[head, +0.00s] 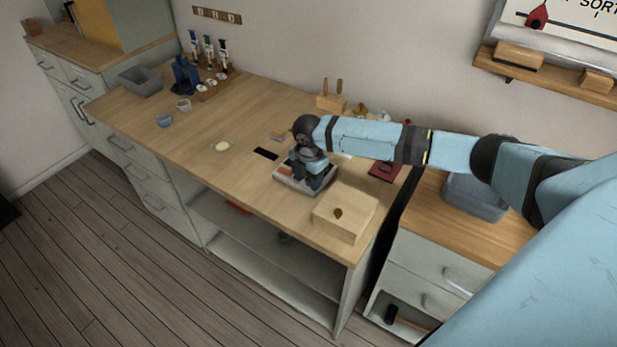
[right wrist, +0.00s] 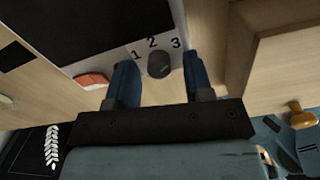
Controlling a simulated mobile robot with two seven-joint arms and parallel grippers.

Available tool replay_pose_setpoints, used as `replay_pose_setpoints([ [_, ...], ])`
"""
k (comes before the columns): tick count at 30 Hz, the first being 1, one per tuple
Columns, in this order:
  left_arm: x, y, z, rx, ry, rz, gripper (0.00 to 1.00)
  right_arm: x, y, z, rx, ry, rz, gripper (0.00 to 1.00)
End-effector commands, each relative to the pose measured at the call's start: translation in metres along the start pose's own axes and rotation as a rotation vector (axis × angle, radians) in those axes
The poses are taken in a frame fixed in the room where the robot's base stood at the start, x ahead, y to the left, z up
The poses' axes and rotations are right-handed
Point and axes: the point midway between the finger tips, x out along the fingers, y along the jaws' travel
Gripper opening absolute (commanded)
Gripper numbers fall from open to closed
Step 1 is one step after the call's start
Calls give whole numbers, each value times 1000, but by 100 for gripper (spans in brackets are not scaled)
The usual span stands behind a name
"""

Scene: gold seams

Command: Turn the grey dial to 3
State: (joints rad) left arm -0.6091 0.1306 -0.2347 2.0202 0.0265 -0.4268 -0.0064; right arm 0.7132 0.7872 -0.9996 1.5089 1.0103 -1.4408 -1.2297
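The grey dial (right wrist: 158,65) sits on a pale panel (right wrist: 110,25) marked 1, 2 and 3, with a dark screen and an orange-red rocker beside it. I cannot make out which number the dial points to. My right gripper (right wrist: 160,77) is open, one finger on each side of the dial, with small gaps visible. In the head view my right gripper (head: 318,182) reaches down over the device (head: 291,183) on the workbench and hides the dial. My left gripper is not in view.
A wooden box (head: 345,213) with a knob stands close to the device on the bench's front right. A black strip (head: 266,154) lies left of the device, and a dark red item (head: 384,171) lies behind it. The bench's left middle is mostly clear.

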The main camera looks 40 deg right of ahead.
Motion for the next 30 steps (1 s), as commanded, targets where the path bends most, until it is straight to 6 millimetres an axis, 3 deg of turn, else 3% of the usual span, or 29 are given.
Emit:
replay_pose_setpoints([
  [5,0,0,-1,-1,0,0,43,-7,0,0,0,0,1,47],
  [8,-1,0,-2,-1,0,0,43,-22,1,0,-1,1,4,47],
  [21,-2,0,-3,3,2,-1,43,-116,0,0,0,0,3,47],
  [30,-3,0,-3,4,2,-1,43,-138,0,0,-1,0,0,47],
])
